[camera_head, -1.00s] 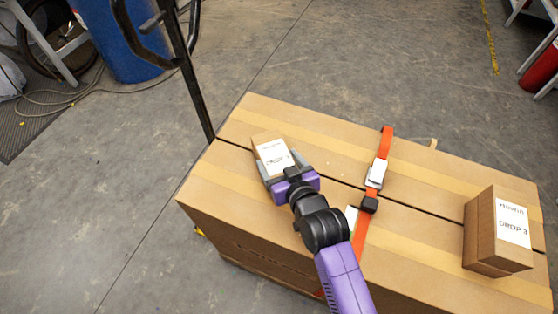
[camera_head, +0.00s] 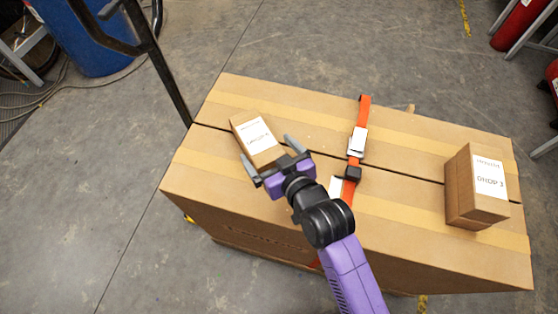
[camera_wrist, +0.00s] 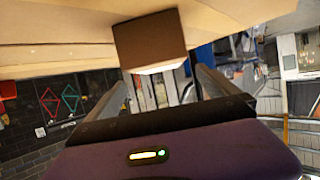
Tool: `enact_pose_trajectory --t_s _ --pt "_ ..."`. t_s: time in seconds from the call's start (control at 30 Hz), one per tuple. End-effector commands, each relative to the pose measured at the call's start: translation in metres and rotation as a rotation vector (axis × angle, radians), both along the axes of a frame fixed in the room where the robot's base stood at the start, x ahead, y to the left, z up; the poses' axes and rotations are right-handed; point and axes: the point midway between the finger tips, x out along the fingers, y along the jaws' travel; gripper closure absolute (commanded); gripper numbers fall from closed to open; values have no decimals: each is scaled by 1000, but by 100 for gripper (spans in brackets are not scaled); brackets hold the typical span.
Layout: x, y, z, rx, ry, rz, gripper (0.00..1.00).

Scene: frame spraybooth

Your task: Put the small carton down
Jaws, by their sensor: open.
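The small carton (camera_head: 258,138) is a brown box with a white label. It rests on the left part of the large boxes' top (camera_head: 330,115) in the head view. My gripper (camera_head: 270,153) is open, with one finger on each side of the carton's near end. The right finger stands clearly apart from the carton; the left finger is close to it, and I cannot tell whether it touches. In the wrist view the carton (camera_wrist: 150,42) shows beyond and between the open fingers (camera_wrist: 163,85).
A second carton marked DROP 3 (camera_head: 476,187) stands at the right end of the large boxes. An orange strap with a buckle (camera_head: 357,143) crosses the middle. A black upright bar (camera_head: 165,75) rises at the left edge. The top between strap and DROP 3 carton is clear.

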Motion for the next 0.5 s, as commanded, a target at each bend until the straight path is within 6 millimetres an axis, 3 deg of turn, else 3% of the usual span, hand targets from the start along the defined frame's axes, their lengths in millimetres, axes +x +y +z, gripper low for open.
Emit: enact_pose_trajectory --t_s 0.2,0.5 --pt "-35 -17 14 -1 1 -2 1" --pt "-52 -24 24 0 0 0 1"
